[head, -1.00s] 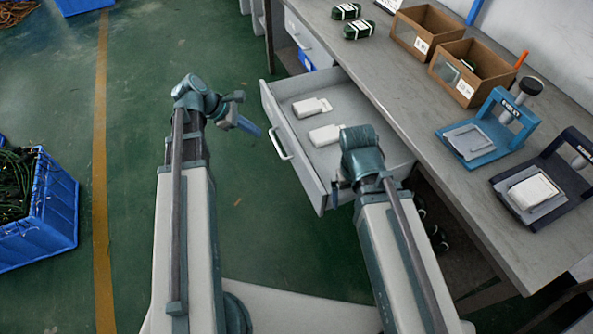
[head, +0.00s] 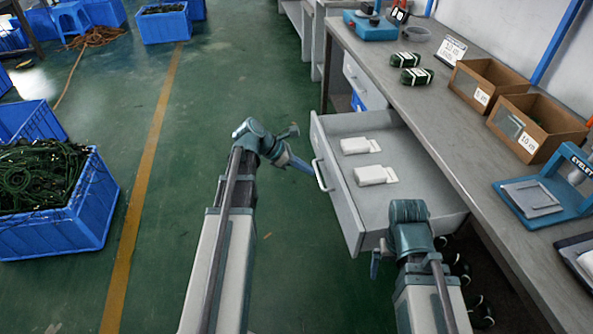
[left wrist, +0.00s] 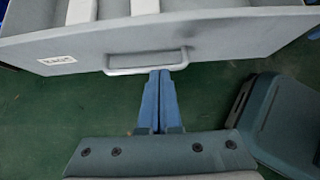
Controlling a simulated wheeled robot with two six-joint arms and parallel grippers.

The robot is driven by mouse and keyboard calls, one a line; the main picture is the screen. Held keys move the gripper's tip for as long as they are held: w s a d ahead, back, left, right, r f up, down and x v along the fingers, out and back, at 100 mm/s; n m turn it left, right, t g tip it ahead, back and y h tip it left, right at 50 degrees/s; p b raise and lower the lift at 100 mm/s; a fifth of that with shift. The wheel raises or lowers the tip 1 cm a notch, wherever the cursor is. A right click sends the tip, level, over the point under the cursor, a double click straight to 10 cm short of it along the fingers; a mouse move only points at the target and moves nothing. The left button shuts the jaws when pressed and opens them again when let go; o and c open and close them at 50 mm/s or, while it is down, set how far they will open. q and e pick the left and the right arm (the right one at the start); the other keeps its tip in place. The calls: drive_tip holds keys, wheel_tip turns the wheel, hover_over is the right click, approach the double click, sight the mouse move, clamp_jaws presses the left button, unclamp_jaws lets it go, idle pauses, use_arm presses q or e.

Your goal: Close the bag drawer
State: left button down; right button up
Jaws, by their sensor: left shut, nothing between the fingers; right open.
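The grey bag drawer (head: 335,188) is pulled out from under the workbench, with two white bags (head: 368,146) (head: 375,175) lying in it. Its front has a pale bar handle (head: 320,175), which also shows in the left wrist view (left wrist: 147,68) beside a white label (left wrist: 57,60). My left gripper (head: 307,168) is shut and empty, in front of the drawer front. In the left wrist view its blue fingertips (left wrist: 159,74) are at the handle's lower edge; I cannot tell if they touch. My right gripper (head: 376,264) is open, near the drawer's near front corner, partly hidden by its wrist.
The grey workbench (head: 445,125) carries dark green bundles (head: 405,60), cardboard boxes (head: 537,127) and a blue eyelet press (head: 550,190). Another drawer (head: 364,82) lies beyond. Green coils fill a blue crate (head: 75,230) at left. The floor left of the drawer is clear.

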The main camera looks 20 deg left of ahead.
sight(332, 174)
use_arm(q)
drive_tip(key=w+d, duration=0.1)
drive_tip(key=w+d+f, duration=0.1)
drive_tip(key=d, duration=0.1)
drive_tip(key=shift+w+d, duration=0.2)
drive_tip(key=shift+d, duration=0.1)
drive_tip(key=shift+w+d, duration=0.25)
drive_tip(key=shift+d, duration=0.1)
use_arm(e)
drive_tip(key=shift+f, duration=0.55)
use_arm(q)
drive_tip(key=w+d, duration=0.9)
drive_tip(key=d, duration=0.4)
drive_tip(key=w+d, duration=0.9)
drive_tip(key=d, duration=0.4)
drive_tip(key=shift+d, duration=0.4)
drive_tip(key=shift+w+d, duration=0.1)
drive_tip(key=shift+w, duration=0.05)
use_arm(e)
drive_tip(key=shift+a, duration=0.1)
